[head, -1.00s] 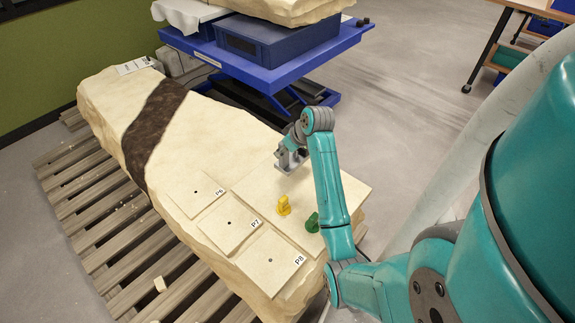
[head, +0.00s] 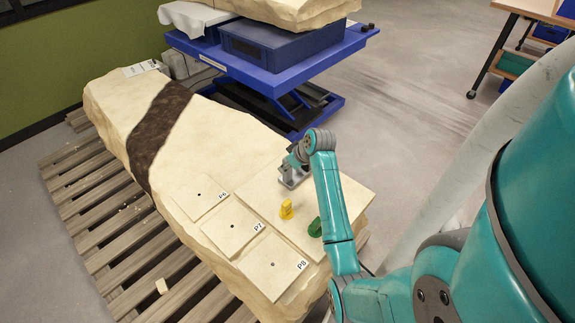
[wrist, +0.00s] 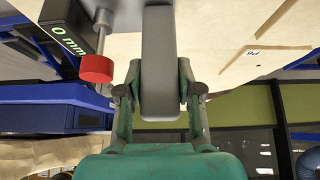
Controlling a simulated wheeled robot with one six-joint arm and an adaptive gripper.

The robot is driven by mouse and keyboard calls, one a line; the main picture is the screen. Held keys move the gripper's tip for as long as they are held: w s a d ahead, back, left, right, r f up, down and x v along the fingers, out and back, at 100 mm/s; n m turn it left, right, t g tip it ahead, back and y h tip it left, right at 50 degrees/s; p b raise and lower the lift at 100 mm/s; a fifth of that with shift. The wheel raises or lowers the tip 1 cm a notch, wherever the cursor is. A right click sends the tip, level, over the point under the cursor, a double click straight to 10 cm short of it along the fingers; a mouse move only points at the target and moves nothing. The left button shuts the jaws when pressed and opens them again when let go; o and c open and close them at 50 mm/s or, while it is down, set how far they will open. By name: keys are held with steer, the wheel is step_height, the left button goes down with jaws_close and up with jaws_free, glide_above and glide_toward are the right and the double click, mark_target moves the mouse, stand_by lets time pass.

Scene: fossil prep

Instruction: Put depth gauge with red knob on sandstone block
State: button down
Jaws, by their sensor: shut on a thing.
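The sandstone block (head: 110,104) is large and pale, with a dark band across it, and lies on a wooden pallet. My gripper (wrist: 158,105) is shut on the depth gauge's grey bar (wrist: 158,60), which runs between its fingers. The gauge's red knob (wrist: 97,69) is at left in the wrist view, on a metal rod beside a dark display reading "0 mm". In the head view the gauge's grey base (head: 292,181) shows under my gripper, over the right part of the block. I cannot tell whether it touches the surface. My arm hides part of this area.
Tiles P6 (head: 199,196), P7 (head: 234,227) and P8 (head: 271,266), each with a dark hole, lie along the block's front. A yellow piece (head: 286,210) and a green piece (head: 314,227) stand near my arm. A blue lift table (head: 285,78) stands behind the block.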

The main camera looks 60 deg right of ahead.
steer(key=c, duration=0.8)
jaws_free()
steer(key=shift+o, duration=0.2)
